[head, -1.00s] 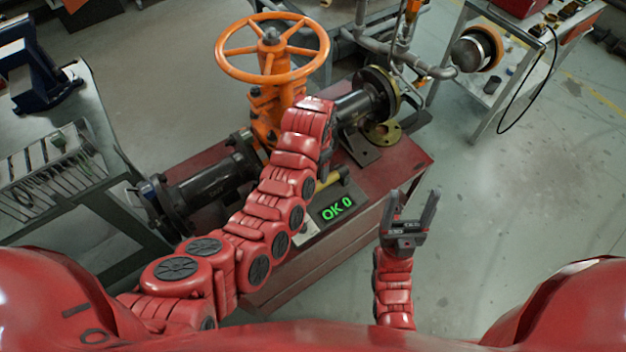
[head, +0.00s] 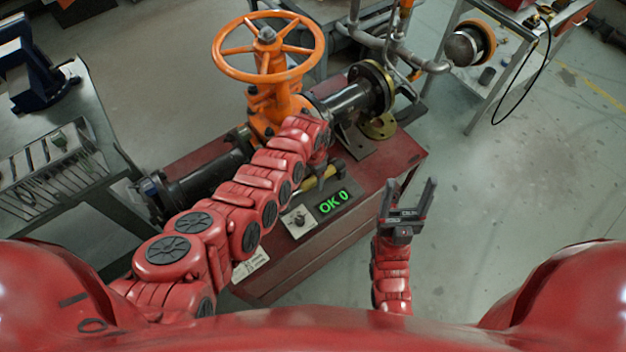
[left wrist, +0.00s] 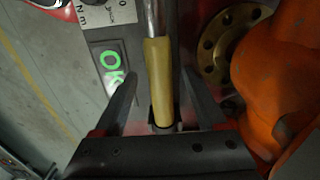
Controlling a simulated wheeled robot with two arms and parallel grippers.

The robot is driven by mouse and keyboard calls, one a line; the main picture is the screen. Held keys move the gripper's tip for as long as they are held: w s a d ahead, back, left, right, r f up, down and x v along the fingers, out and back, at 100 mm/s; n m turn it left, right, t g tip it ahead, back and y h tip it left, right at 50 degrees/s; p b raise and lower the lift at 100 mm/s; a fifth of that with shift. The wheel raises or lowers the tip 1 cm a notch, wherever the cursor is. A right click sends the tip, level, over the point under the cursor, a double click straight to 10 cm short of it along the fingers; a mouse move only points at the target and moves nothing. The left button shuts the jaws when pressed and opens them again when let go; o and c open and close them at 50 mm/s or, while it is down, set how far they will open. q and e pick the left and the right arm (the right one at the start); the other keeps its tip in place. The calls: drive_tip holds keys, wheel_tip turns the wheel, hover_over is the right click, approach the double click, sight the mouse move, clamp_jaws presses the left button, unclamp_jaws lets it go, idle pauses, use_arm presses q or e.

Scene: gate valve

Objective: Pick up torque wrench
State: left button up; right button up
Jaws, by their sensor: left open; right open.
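The torque wrench lies along the red bench beside the lit display. In the left wrist view its yellow handle (left wrist: 159,80) and grey metal shaft show; in the head view part of the handle (head: 318,181) shows below my left arm. My left gripper (left wrist: 160,88) is open, with one finger on each side of the handle and no clear contact. In the head view its jaws (head: 322,170) are mostly hidden by the wrist. My right gripper (head: 411,188) is open and empty, in front of the bench's right end.
The orange gate valve with its handwheel (head: 268,48) stands just behind my left wrist, joined to dark flanged pipes. The floor at right is clear.

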use_arm(q)
drive_tip(key=shift+f+b, duration=0.6)
drive_tip(key=shift+f, duration=0.55)
clamp_jaws()
idle(0.6)
